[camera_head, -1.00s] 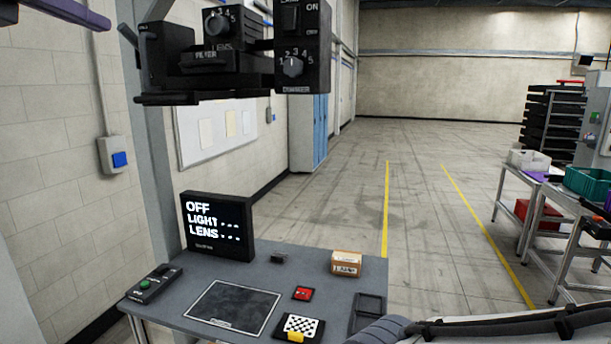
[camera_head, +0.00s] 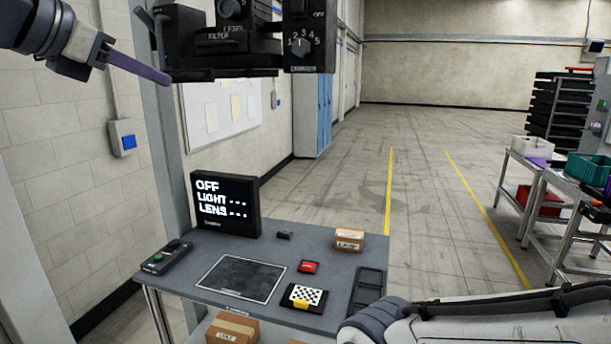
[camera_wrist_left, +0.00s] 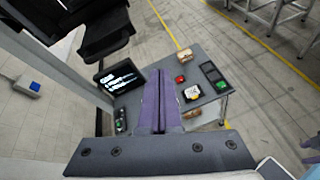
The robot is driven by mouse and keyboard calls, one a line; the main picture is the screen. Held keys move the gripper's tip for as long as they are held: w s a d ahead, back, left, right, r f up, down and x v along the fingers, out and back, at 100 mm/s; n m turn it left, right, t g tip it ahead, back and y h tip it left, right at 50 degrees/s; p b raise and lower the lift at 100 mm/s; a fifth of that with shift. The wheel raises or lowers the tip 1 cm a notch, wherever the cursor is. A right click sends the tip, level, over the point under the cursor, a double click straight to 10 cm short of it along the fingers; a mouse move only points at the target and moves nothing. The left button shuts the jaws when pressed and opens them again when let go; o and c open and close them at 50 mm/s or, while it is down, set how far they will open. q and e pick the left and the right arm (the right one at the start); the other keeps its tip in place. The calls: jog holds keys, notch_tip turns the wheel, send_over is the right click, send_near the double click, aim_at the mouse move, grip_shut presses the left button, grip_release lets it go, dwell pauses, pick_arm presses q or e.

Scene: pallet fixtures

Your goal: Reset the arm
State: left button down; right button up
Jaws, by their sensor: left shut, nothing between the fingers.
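My left gripper (camera_head: 163,78) comes in from the upper left in the head view. Its purple fingers point right, close beside the black camera unit with dials (camera_head: 240,45). In the left wrist view the fingers (camera_wrist_left: 160,73) lie together, shut and empty, seen in front of the grey table far below. My right arm's link (camera_head: 480,318) shows at the bottom right of the head view.
The grey table (camera_head: 205,240) holds a screen (camera_head: 225,205) reading OFF, LIGHT and LENS, a green-button box (camera_head: 163,257), a checkered board (camera_head: 303,298), a red item (camera_head: 308,267) and a small carton (camera_head: 349,239). Open floor lies beyond; a workbench (camera_head: 520,170) stands right.

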pick_arm(q)
jog(key=s+d+f+m+g+b, duration=0.1)
jog(key=s+d+f+m+g, duration=0.15)
jog(key=d+f+m, duration=0.45)
jog(key=s+d+f+m+g+b, duration=0.1)
jog(key=d+f+m+g, duration=0.2)
jog(key=f, duration=0.8)
jog(key=s+d+f+m+g+b, duration=0.1)
jog(key=s+d+f+m+g, duration=0.1)
jog(key=d+f+m, duration=0.6)
jog(key=s+f+m+g+y+b, duration=0.1)
jog(key=s+f+m+g+y, duration=0.1)
jog(key=s+f+m, duration=0.6)
jog(key=s+f+m+g+y+b, duration=0.1)
jog(key=s+f+m+g+y, duration=0.1)
jog(key=s+f+m, duration=0.7)
notch_tip(320, 180, down, 7)
jog(key=shift+s+a+r+g, duration=0.15)
jog(key=shift+s+a+g, duration=0.2)
jog(key=shift+s, duration=0.3)
